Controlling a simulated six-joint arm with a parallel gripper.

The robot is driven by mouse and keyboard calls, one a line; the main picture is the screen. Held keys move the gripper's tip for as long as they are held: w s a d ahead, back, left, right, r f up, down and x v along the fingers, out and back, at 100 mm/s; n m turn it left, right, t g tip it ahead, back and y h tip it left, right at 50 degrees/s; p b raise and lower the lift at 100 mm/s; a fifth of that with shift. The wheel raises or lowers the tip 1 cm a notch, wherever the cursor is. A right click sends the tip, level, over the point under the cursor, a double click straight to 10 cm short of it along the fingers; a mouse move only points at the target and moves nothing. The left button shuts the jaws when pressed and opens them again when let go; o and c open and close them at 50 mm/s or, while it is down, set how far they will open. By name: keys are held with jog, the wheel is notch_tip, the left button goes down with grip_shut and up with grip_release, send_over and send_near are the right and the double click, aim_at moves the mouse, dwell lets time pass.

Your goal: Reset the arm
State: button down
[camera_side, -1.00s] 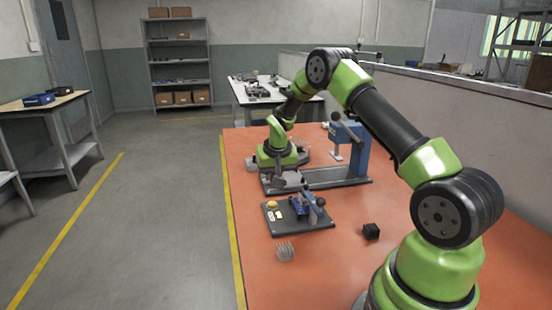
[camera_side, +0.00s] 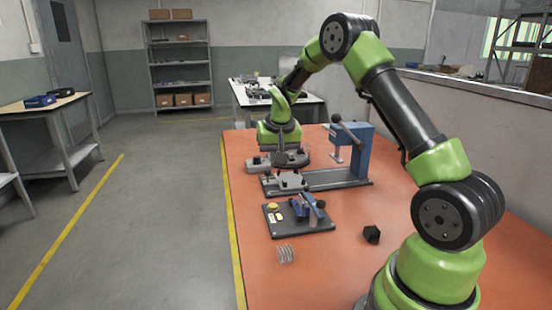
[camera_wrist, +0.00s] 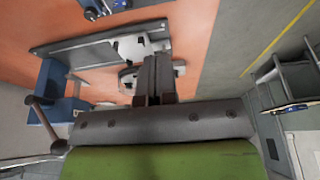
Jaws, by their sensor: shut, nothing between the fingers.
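My arm reaches over the orange table (camera_side: 345,265) in the side view, with its upper joint raised high. My gripper (camera_wrist: 154,62) points up the picture in the wrist view. Its two dark fingers are together with nothing between them. In the side view, its fingers are hard to make out near the far end of the table, among the grey fixture parts. The fingers overlap a round grey part in the wrist view; I cannot tell the gap between them.
A blue lever press (camera_side: 358,150) stands on a grey base plate (camera_side: 335,178). A low wall (camera_side: 480,110) runs along the table's right side.

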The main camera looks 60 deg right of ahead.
jog(key=s+a+r+n+t+y, duration=0.1)
jog(key=s+a+r, duration=0.3)
jog(key=a+r, duration=0.3)
jog(key=s+a+r+n+t+y, duration=0.1)
jog(key=s+a+r+t, duration=0.1)
jog(key=s+a+r, duration=0.35)
jog(key=s+a+r+n+t+y, duration=0.1)
jog(key=s+a+r+n+y, duration=0.1)
jog(key=s+a, duration=0.8)
jog(key=shift+s+r+n+t+y, duration=0.3)
jog(key=shift+s+r+n, duration=0.25)
jog(key=shift+s, duration=0.65)
